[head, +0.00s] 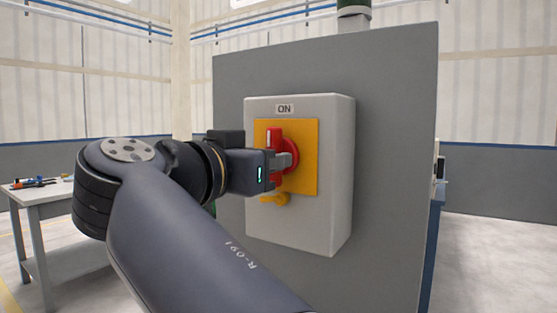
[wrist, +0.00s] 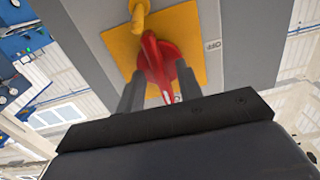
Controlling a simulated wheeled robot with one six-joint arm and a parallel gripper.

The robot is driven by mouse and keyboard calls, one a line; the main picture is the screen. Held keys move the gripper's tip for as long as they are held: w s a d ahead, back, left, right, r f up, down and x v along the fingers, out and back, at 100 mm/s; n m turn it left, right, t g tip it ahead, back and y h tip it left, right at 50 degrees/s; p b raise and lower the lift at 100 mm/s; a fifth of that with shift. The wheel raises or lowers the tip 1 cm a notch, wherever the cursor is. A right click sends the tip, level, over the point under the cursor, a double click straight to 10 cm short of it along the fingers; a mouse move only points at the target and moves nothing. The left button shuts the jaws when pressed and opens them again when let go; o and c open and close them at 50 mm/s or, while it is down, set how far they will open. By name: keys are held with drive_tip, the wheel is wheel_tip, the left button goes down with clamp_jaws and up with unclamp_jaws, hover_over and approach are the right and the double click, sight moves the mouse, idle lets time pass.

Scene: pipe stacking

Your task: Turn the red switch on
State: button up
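The red switch (head: 275,143) is a rotary handle on a yellow plate (head: 305,170), on the front of a light grey box (head: 335,180). The handle stands upright in the head view, its white mark up toward the "ON" label (head: 284,109). The red handle also shows in the wrist view (wrist: 155,60), its white-marked end between my two dark fingers. My gripper (wrist: 160,88) is open, with one finger on each side of the handle and narrow gaps showing. It also shows at the switch in the head view (head: 287,160). Finger contact is unclear.
An "OFF" label (wrist: 214,44) shows at the right of the plate in the wrist view. A yellow padlock-like piece (head: 275,199) hangs below the handle. The box is on a large grey cabinet (head: 395,150). A workbench with tools (head: 40,190) stands at left.

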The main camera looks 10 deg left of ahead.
drive_tip(key=p+v, duration=0.1)
drive_tip(key=v, duration=0.9)
drive_tip(key=shift+s+a+p, duration=0.15)
drive_tip(key=shift+s+p, duration=0.15)
drive_tip(key=shift+s, duration=0.05)
drive_tip(key=shift+w, duration=0.15)
drive_tip(key=b+x, duration=0.1)
drive_tip(key=x, duration=0.9)
drive_tip(key=shift+w+d+b, duration=0.2)
drive_tip(key=shift+w+b, duration=0.05)
drive_tip(key=shift+b, duration=0.05)
drive_tip(key=shift+s+a, duration=0.1)
drive_tip(key=shift+s, duration=0.05)
